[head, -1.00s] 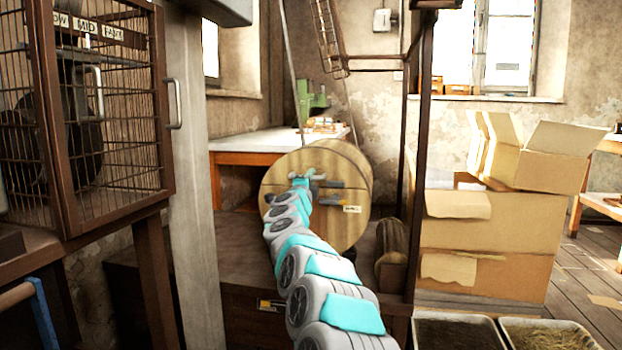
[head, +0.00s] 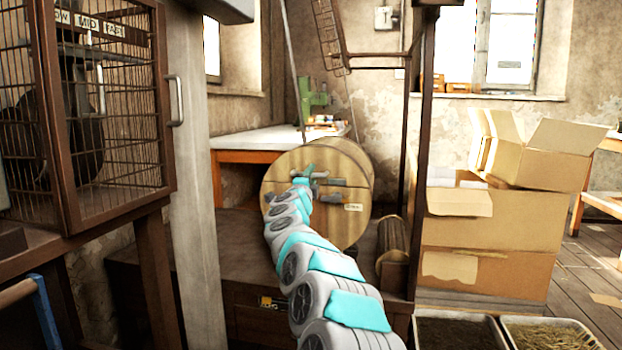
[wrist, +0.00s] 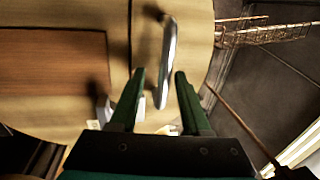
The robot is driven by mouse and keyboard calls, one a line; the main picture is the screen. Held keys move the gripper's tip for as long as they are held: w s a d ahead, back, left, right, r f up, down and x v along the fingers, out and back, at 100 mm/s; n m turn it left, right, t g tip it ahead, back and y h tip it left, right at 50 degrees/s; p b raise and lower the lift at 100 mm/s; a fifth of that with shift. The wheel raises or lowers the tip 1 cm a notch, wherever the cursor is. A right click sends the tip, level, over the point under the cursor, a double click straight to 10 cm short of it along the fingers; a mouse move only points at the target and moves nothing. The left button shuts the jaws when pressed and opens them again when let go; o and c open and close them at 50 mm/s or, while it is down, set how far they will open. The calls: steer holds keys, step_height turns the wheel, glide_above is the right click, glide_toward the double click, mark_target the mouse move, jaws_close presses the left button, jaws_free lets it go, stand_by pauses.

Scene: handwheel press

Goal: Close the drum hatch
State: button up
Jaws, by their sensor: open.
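The round wooden drum (head: 290,225) lies on its side, with its flat face toward me. In the wrist view, its pale face (wrist: 60,118) carries a darker brown rectangular panel (wrist: 50,75) at the left. I cannot tell whether this is the hatch or its opening. An upright metal bar handle (wrist: 168,50) stands out from the face right of the panel. My gripper (wrist: 159,74) is open, with its fingertips on either side of the handle's lower part in the picture. Contact is not clear. In the head view my arm covers part of the drum's face.
A wire cage (head: 110,130) with a handle stands at the left, beside a grey post (head: 197,200). A dark upright post (head: 424,160) and stacked cardboard boxes (head: 490,220) stand at the right. An orange-legged bench (head: 240,155) is behind the drum.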

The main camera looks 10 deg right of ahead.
steer(key=v, duration=0.7)
steer(key=shift+b, duration=0.35)
steer(key=shift+s+a, duration=0.1)
steer(key=shift+s, duration=0.05)
steer(key=s+a+f+n+g+y, duration=0.1)
steer(key=s+a+n+g+y, duration=0.1)
steer(key=s+a+n+y, duration=0.95)
steer(key=s+a+f+n+g+y, duration=0.25)
steer(key=s+f+n+g, duration=0.4)
steer(key=s+f, duration=0.45)
steer(key=s+d+f+n+g+h, duration=0.15)
steer(key=s+d+f+g, duration=0.35)
steer(key=s, duration=0.9)
steer(key=s+d+f+n+g+h, duration=0.1)
steer(key=s+d+f+g+h, duration=0.2)
steer(key=s+d+f, duration=0.8)
steer(key=s+d+f+n+g+h, duration=0.2)
steer(key=s+d+f+g, duration=0.15)
steer(key=s, duration=1.35)
step_height(320, 180, up, 14)
steer(key=p, duration=1.3)
steer(key=shift+s+a, duration=0.2)
